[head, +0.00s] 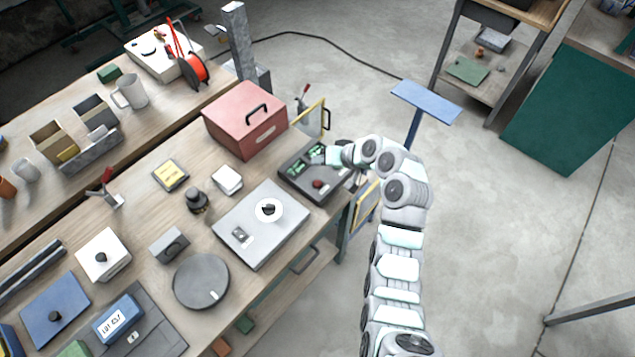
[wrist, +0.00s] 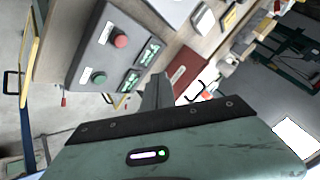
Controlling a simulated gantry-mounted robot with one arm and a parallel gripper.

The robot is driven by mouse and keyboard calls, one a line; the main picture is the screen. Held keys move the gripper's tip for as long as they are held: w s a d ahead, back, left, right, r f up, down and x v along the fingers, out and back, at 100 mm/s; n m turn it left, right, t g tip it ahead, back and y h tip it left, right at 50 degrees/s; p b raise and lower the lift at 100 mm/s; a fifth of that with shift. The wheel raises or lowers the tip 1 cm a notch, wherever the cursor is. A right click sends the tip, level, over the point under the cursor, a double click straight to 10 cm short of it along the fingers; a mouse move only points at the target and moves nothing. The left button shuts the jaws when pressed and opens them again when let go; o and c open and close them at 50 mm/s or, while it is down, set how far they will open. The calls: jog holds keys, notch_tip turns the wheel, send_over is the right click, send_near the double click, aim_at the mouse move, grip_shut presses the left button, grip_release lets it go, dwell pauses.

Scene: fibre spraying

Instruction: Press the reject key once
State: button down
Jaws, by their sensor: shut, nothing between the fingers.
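A dark grey control box (head: 292,181) sits at the table's right edge. It has a red button (head: 318,184), which also shows in the wrist view (wrist: 121,40). A green button (wrist: 99,77) and two green-lit displays (wrist: 149,52) also show there. Small pale labels sit beside the buttons, too small to read. My gripper (head: 320,155) is shut and empty over the display side of the box, apart from the red button. In the wrist view its fingers (wrist: 157,90) point past the displays. The green button is not clear in the head view, where my gripper covers part of the box.
A red box with a black handle (head: 246,121) stands just behind the control box. A light grey plate with a round knob (head: 262,225) lies in front. A blue panel on a post (head: 427,101) stands to the right, off the table.

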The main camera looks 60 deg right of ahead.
aim_at(320, 185)
jog(key=shift+f+b, duration=2.35)
jog(key=shift+f, duration=2.05)
jog(key=shift+f, duration=0.1)
jog(key=shift+f+b, duration=0.3)
jog(key=shift+b, duration=0.05)
jog(key=shift+f+b, duration=0.35)
jog(key=shift+f, duration=0.1)
jog(key=shift+r+p, duration=0.45)
jog(key=shift+r, duration=0.4)
jog(key=shift+r+p, duration=1.35)
jog(key=shift+r, duration=1.2)
